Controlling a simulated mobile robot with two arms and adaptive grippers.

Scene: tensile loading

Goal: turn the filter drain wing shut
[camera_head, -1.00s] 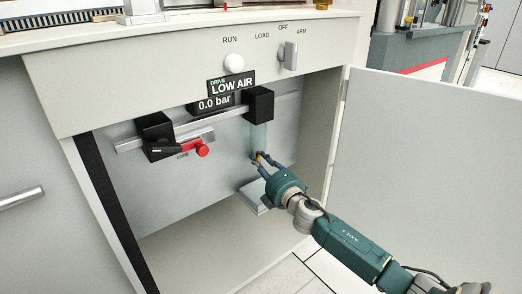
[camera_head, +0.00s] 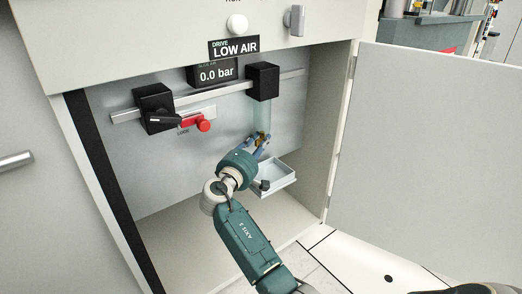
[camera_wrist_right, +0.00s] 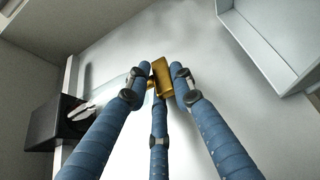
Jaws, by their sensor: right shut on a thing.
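The filter hangs under the rail in the open cabinet: a black head block (camera_head: 262,82) with a clear bowl (camera_head: 260,118) below it. The drain wing is a small brass piece (camera_wrist_right: 162,78) at the bowl's lower end. My right gripper (camera_head: 262,142) reaches up from below in the head view. Its blue fingers are shut on the brass wing, which sits between the fingertips in the right wrist view. In the head view the fingers mostly hide the wing. The wing's exact angle is hard to tell. My left gripper is not in view.
A shallow pale tray (camera_head: 277,180) is just below and right of my gripper. A display (camera_head: 215,73) reads 0.0 bar. The cabinet door (camera_head: 430,150) stands open at right.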

